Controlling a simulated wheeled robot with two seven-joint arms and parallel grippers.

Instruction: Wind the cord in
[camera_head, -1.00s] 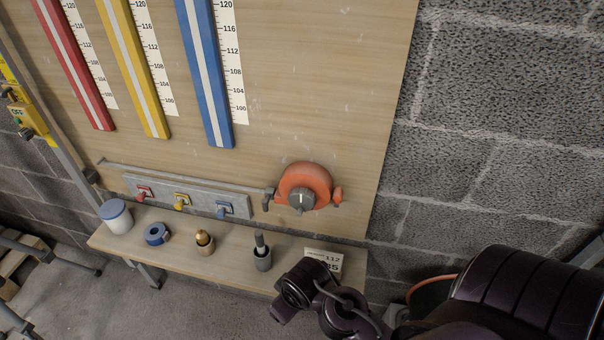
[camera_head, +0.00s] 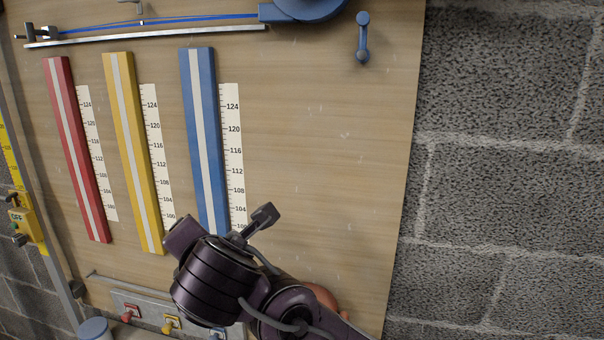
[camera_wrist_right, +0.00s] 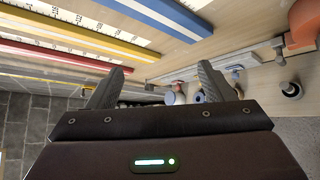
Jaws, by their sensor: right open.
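A blue reel (camera_head: 308,6) is cut off by the top edge of the head view. A blue cord (camera_head: 190,18) runs left from it along the board to a dark bracket (camera_head: 30,33). A blue handle (camera_head: 362,38) is on the board to the right of the reel. My right gripper (camera_wrist_right: 158,84) is open and empty, its two fingers apart in the right wrist view. In the head view my right arm is in front of the lower board, below the reel and handle. My left gripper is not in view.
Red (camera_head: 78,150), yellow (camera_head: 133,150) and blue (camera_head: 204,140) bars with scales are on the board. My arm mostly hides an orange housing (camera_head: 322,296). Colored switches (camera_head: 169,324) line a lower panel.

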